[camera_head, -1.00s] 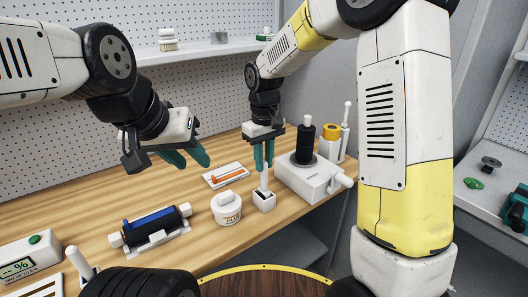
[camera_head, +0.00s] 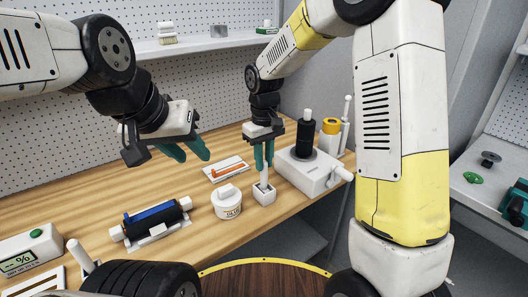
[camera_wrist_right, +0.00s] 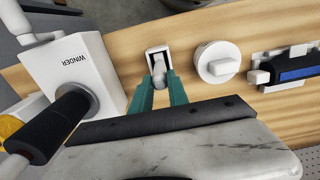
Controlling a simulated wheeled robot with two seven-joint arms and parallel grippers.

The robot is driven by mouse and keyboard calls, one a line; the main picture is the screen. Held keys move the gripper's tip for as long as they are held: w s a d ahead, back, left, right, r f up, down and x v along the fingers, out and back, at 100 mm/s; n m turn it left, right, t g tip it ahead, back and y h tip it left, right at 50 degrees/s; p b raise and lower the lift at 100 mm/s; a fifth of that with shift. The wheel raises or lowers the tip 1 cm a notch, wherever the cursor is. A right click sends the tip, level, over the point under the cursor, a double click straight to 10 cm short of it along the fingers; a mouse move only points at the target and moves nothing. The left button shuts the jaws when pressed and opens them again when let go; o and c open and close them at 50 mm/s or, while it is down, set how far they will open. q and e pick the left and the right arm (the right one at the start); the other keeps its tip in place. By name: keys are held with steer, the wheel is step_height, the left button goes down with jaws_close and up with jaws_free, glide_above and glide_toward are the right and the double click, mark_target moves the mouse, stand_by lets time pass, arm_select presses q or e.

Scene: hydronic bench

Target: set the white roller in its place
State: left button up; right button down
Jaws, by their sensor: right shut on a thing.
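The white roller (camera_head: 264,178) stands upright between the fingertips of my right gripper (camera_head: 263,158), which is shut on it. Its lower end is in the opening of a small white square holder (camera_head: 264,196) near the table's front edge. In the right wrist view the roller (camera_wrist_right: 159,68) shows between the teal fingers (camera_wrist_right: 160,88), over the holder (camera_wrist_right: 158,50). How deep it sits cannot be told. My left gripper (camera_head: 186,151) is open and empty, above the table at the left.
The white winder (camera_head: 305,171) with a black upright roller (camera_head: 306,139) stands right of the holder. A white glue jar (camera_head: 228,204) is close on the left. Further left is a cradle with a black and blue roller (camera_head: 154,219). A tray with an orange tool (camera_head: 228,171) lies behind.

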steer(key=c, duration=1.2)
jaws_free()
steer(key=shift+r, duration=0.1)
step_height(320, 180, up, 7)
steer(key=shift+r, duration=0.3)
